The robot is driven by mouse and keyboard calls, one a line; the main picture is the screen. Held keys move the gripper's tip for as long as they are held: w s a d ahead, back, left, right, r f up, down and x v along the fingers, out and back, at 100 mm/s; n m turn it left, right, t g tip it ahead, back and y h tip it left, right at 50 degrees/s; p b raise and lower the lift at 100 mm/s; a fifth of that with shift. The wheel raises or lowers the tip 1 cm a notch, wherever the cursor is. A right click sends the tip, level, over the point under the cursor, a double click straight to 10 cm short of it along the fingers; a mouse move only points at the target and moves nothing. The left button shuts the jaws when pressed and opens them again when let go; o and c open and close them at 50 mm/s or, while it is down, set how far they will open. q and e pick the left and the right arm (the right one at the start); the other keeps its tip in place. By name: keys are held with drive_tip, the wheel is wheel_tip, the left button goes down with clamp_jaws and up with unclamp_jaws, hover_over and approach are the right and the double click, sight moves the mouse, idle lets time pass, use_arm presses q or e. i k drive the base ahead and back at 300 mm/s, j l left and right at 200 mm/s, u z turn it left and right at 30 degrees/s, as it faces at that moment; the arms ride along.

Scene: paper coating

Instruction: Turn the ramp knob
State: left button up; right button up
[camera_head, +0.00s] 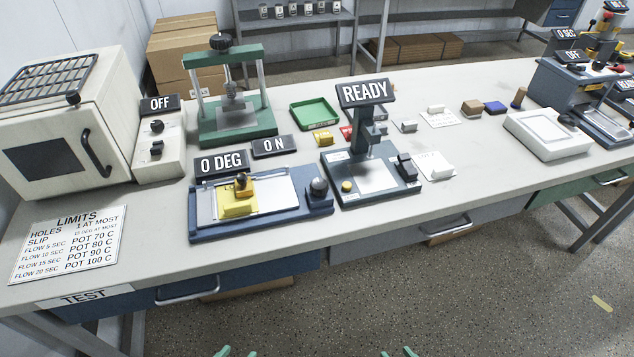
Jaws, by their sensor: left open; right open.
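The ramp device is a blue base (262,229) with a pale plate, near the front edge of the bench. A yellow block (238,208) with a brass-coloured piece and dark knob on top sits on the plate. A round dark knob (318,187) stands at the base's right end, and appears to be the ramp knob. My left gripper (236,353) and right gripper (397,353) show only as green fingertips at the bottom edge, open, empty and well apart from the bench.
A grey device with a "READY" sign (366,92) stands close right of the ramp. A green press (236,122) stands behind, and an oven (60,130) at left. A limits sheet (68,243) lies front left. Drawer handles (188,292) protrude below the bench front.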

sight(319, 186)
drive_tip(key=u, duration=0.9)
drive_tip(key=k+l+u, duration=0.15)
drive_tip(key=l+u, duration=0.2)
drive_tip(key=k+l+u, duration=0.2)
drive_tip(key=u, duration=0.15)
drive_tip(key=l, duration=0.35)
drive_tip(key=i, duration=0.2)
